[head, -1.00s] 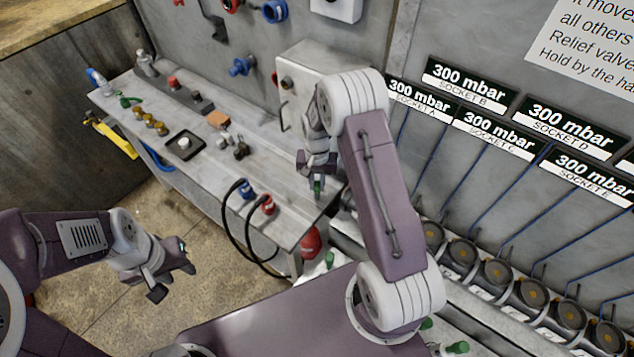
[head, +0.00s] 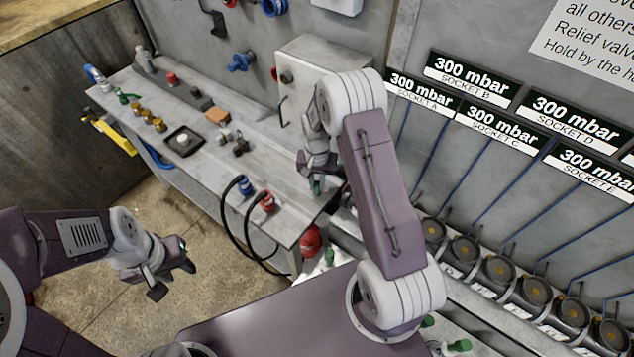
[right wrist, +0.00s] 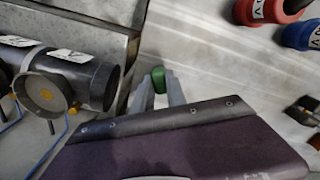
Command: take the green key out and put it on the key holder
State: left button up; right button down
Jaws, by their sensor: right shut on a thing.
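My right gripper (head: 318,184) is shut on a small green piece, which I take to be the green key (right wrist: 158,78). In the right wrist view the green piece shows between the two grey fingertips; most of its shape is hidden. The gripper is over the right end of the workbench (head: 285,205); I cannot tell whether the key touches anything. My left gripper (head: 172,277) is open and empty, above the floor at the lower left. I cannot make out which thing is the key holder.
A blue plug (head: 244,187) and a red plug (head: 267,202) with black cables sit on the bench's front edge. A grey box (head: 305,75) stands behind the bench. Dark round sockets (head: 498,270) line the right. A green-handled item (head: 126,98) lies at the bench's far left.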

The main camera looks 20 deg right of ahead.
jog(key=shift+f, duration=0.1)
dwell(0.6)
jog(key=c, duration=1.3)
grip_release()
jog(key=shift+c, duration=0.2)
notch_tip(320, 180, up, 7)
jog(key=p, duration=0.6)
